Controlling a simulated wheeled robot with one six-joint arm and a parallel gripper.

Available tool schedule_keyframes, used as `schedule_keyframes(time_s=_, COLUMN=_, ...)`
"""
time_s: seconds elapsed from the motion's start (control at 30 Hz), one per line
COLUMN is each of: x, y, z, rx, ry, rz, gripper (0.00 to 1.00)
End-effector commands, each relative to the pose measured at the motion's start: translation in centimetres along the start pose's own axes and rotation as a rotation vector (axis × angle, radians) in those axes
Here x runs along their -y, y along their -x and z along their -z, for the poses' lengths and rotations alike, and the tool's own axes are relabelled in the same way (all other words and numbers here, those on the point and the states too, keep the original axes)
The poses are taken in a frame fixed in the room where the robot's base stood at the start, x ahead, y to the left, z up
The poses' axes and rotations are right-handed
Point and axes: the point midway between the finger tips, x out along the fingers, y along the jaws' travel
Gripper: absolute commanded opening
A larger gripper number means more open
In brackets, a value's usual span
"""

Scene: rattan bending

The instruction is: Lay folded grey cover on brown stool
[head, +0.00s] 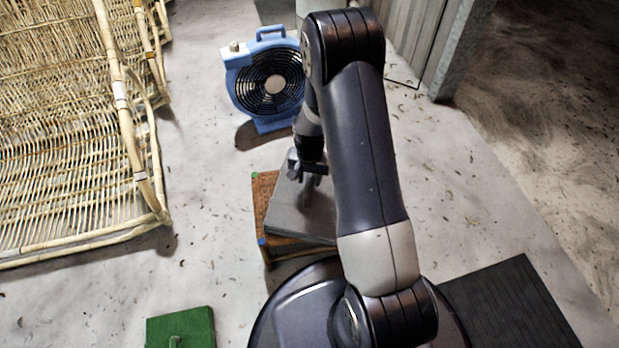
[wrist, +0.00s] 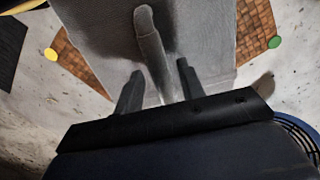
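The folded grey cover (head: 290,219) lies on the brown woven stool (head: 262,192) in the head view. Stool top shows along the left and near edges; my arm hides the right side. In the wrist view the cover (wrist: 95,25) spans the stool's middle, with brown weave (wrist: 258,22) showing at both sides. A raised grey strap (wrist: 149,38) stands up from the cover. My gripper (wrist: 160,69) is low over the cover, its fingers apart on either side of the strap with small gaps visible. It also shows in the head view (head: 313,183).
A blue fan (head: 240,90) stands behind the stool. Rattan furniture (head: 60,130) fills the left. A green block (head: 181,327) lies at the lower left and a dark mat (head: 515,305) at the lower right. Floor left of the stool is clear.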

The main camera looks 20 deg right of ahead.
Motion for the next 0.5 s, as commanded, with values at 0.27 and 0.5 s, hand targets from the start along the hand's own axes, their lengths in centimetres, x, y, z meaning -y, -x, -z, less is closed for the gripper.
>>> schedule_keyframes(time_s=0.27, x=0.0, y=6.7, z=0.1, rx=-0.003, ry=0.0, rz=0.002, gripper=0.37)
schedule_keyframes(time_s=0.5, x=0.0, y=10.3, z=0.0, rx=-0.002, ry=0.0, rz=0.001, gripper=0.37)
